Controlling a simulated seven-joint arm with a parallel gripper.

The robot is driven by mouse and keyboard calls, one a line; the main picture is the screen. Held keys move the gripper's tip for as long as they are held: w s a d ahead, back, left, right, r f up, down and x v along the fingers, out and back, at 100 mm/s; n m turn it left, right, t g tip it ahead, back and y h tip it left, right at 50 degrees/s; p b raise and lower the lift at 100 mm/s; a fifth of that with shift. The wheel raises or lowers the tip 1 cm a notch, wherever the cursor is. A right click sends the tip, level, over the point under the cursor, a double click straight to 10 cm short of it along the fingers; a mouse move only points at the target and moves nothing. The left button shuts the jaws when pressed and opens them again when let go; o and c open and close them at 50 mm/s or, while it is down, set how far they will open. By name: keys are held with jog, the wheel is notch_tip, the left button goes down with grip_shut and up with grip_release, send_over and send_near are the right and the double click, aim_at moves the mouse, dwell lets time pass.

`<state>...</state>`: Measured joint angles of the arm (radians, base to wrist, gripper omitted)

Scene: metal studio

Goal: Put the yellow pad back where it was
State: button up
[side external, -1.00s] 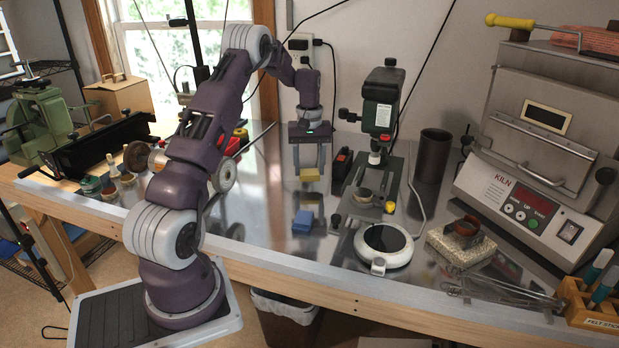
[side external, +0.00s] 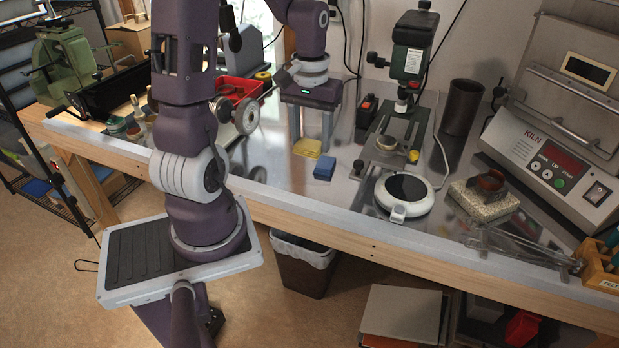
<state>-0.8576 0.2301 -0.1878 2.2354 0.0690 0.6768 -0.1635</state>
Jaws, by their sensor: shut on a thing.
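The yellow pad (side external: 308,148) is in the middle of the side view, between the fingertips of my gripper (side external: 311,149). My gripper points straight down and is shut on the pad. The pad is at or just above the metal bench top (side external: 262,155); I cannot tell whether it touches.
A small red-and-black item (side external: 367,113) and a green-and-black press stand (side external: 411,60) stand to the right. A red tray (side external: 238,90) is at the left. Bench around the pad's left is clear.

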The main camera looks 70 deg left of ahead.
aim_at(311, 180)
notch_tip(311, 180, down, 9)
jog(key=shift+r, duration=0.2)
jog(key=shift+f, duration=0.1)
jog(key=o, duration=1.4)
jog(key=r, duration=1.2)
jog(key=shift+d+r, duration=0.3)
jog(key=s+d+r+m+t, duration=0.2)
jog(key=s+d+r+m, duration=0.1)
jog(key=d, duration=0.3)
jog(key=s+d+r+m+t, duration=0.1)
jog(key=s+d+r+m, duration=0.2)
jog(key=d, duration=0.3)
jog(key=s+d+r+m+t, duration=0.2)
jog(key=s+d+m, duration=0.1)
jog(key=d, duration=0.3)
jog(key=shift+s+r+t, duration=0.15)
jog(key=shift+r+t, duration=0.15)
jog(key=shift+r, duration=0.1)
